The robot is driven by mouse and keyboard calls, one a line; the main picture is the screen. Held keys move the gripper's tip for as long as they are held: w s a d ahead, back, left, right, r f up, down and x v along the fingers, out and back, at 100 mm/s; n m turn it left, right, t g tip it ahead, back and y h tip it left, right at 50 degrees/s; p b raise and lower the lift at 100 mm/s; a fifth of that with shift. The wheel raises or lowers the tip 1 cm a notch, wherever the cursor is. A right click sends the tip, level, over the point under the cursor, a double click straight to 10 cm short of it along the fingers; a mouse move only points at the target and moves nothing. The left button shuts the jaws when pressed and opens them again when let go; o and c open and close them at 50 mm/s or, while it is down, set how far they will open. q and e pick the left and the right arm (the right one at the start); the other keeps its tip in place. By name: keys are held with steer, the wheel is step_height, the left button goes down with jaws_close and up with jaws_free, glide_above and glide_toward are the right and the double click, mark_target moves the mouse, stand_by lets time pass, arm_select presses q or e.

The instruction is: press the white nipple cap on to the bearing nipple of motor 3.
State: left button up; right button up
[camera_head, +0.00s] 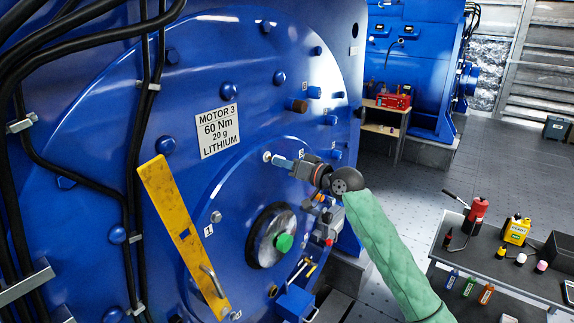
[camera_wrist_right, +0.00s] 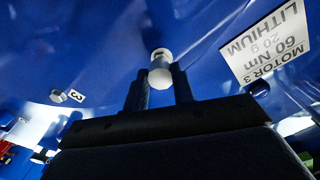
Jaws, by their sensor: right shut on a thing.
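Motor 3 is the large blue motor, marked by its white label (camera_head: 217,130) reading MOTOR 3, 60 Nm, 20 g LITHIUM. My right gripper (camera_head: 276,160) reaches from the right to the motor's face, below and right of the label. It is shut on the white nipple cap (camera_wrist_right: 159,76), which shows between the dark fingertips in the right wrist view. A small pale round part (camera_head: 267,157) shows at the fingertips in the head view. The cap lies against or just before a pale ring on the blue face; I cannot tell how far it is seated. The left gripper is not in view.
A yellow bar (camera_head: 183,236) stands slanted on the motor face, left of a shaft hub with a green centre (camera_head: 284,242). Bolts and small fittings surround my right gripper. Black cables run down the left. A bench (camera_head: 495,267) with bottles stands at the lower right.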

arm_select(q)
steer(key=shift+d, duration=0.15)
arm_select(e)
steer(key=shift+x, duration=1.1)
steer(key=o, duration=1)
steer(key=shift+a, duration=0.1)
steer(key=shift+o, duration=0.2)
steer(key=shift+s+d+f+b, duration=0.15)
steer(key=shift+s+d+b, duration=0.1)
steer(key=shift+d+b, duration=0.1)
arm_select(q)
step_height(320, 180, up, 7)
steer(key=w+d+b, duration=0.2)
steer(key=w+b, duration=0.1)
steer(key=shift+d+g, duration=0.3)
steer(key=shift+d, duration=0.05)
arm_select(e)
steer(key=v, duration=0.7)
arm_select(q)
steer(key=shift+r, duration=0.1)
